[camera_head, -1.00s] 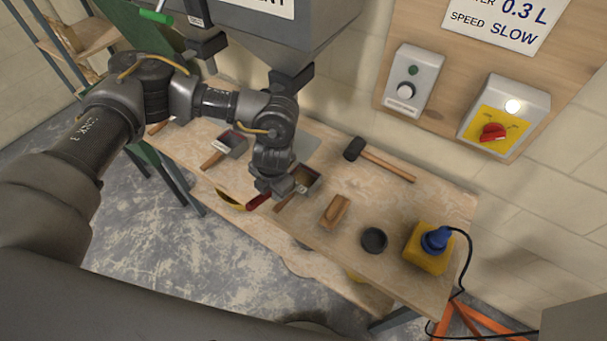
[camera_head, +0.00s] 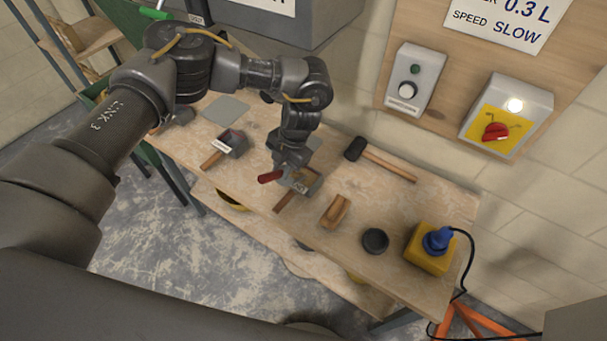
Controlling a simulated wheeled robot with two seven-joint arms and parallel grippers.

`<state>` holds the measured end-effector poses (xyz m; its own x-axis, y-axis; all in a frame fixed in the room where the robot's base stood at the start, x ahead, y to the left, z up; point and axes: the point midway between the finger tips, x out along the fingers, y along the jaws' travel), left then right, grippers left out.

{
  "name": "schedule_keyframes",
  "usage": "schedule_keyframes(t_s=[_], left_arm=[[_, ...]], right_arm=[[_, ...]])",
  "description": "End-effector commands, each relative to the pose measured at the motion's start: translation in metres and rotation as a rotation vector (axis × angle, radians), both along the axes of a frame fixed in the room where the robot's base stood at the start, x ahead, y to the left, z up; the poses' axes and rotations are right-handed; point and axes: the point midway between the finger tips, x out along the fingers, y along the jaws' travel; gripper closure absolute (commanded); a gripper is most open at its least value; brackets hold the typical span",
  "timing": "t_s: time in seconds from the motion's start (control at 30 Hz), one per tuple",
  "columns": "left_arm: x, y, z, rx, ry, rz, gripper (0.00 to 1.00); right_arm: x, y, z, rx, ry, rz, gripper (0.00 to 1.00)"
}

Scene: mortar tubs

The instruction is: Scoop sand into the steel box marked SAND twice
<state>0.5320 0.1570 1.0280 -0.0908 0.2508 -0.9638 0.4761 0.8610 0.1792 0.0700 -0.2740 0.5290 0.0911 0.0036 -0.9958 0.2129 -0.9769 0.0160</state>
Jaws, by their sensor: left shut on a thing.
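My left gripper (camera_head: 283,167) is shut on a tool with a red handle (camera_head: 270,177), most likely the scoop. The handle sticks out to the left of the fingers. The gripper is over a small steel box (camera_head: 313,187) with a wooden handle, and partly hides it and the tool's working end. This box bears a small label, too small to read surely. A second steel box (camera_head: 238,148) with a wooden handle and a white label stands to the left on the bench. I cannot tell which box is marked SAND. My right gripper is out of view.
On the wooden bench (camera_head: 440,205) are a hammer (camera_head: 385,162), a wooden block (camera_head: 335,211), a dark round piece (camera_head: 375,241) and a yellow box with a blue plug (camera_head: 430,254). A grey hopper (camera_head: 290,22) hangs above the back. A yellow-rimmed tub (camera_head: 232,203) shows below the front edge.

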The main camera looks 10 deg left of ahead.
Motion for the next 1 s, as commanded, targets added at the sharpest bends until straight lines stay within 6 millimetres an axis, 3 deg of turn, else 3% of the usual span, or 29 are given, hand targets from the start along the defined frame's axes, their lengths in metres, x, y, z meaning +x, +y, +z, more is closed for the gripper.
schedule_keyframes(t_s=[0.73,1.0], left_arm=[[0.03,-0.012,0.012,0.073,0.172,0.0,1.0],[0.028,-0.011,0.014,0.064,0.171,0.001,1.0]], right_arm=[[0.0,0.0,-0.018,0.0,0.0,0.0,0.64],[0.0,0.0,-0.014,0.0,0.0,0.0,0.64]])
